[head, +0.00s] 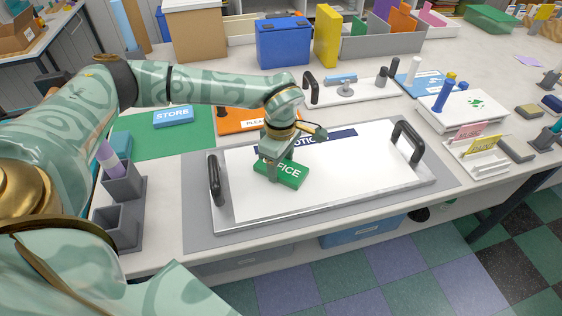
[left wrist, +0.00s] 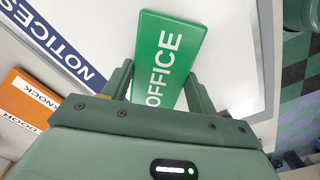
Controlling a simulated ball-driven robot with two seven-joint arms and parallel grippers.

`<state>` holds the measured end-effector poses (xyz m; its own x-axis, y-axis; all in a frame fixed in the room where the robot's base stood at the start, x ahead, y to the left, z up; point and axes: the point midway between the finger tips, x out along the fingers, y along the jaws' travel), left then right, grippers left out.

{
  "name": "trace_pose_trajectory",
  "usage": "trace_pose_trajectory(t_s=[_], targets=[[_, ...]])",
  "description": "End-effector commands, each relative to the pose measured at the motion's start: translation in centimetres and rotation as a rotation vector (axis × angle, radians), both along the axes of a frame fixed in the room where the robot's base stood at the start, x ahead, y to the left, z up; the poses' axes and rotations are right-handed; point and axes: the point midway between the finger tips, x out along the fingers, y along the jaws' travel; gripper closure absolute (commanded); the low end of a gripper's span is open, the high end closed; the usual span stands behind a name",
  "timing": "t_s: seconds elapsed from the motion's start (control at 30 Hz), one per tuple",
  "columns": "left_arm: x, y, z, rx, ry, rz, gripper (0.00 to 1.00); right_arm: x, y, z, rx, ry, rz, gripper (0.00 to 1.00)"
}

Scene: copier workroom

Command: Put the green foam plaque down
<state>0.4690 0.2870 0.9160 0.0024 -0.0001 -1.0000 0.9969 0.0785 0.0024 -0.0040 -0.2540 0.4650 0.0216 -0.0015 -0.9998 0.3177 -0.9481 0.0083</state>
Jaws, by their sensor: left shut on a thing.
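The green foam plaque (head: 289,175), lettered OFFICE in white, is over the left-middle of the white board with a blue NOTICES heading (head: 350,180). My left gripper (head: 268,165) is shut on the plaque's left part and hides some of its letters. In the left wrist view the plaque (left wrist: 172,50) lies between the fingers (left wrist: 160,85) and reaches out beyond them. It looks roughly flat to the board; I cannot tell whether it touches it. My right gripper is not in view.
The board has black handles at its left (head: 214,180) and right (head: 408,140) ends. An orange sign (head: 240,119) and a blue STORE sign (head: 173,116) lie behind. Grey pen holders (head: 122,190) stand left. The board right of the plaque is clear.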

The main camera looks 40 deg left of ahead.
Motion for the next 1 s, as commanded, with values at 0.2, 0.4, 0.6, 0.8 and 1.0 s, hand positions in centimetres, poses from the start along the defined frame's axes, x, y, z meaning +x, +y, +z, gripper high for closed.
trace_pose_trajectory(t_s=[0.2,0.4,0.6,0.8,1.0], targets=[[0.0,0.0,-0.1,0.0,0.001,0.0,0.2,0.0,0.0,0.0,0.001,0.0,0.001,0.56],[0.0,0.0,0.0,0.0,0.0,0.0,0.2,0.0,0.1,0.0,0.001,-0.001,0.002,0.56],[0.1,0.0,2.8,0.0,-0.005,0.001,0.2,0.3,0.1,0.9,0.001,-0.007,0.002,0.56],[0.0,0.0,7.8,0.0,-0.006,0.002,0.2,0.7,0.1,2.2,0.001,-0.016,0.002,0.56],[0.0,0.0,11.2,0.0,-0.002,0.001,0.2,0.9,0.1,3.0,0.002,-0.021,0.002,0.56]])
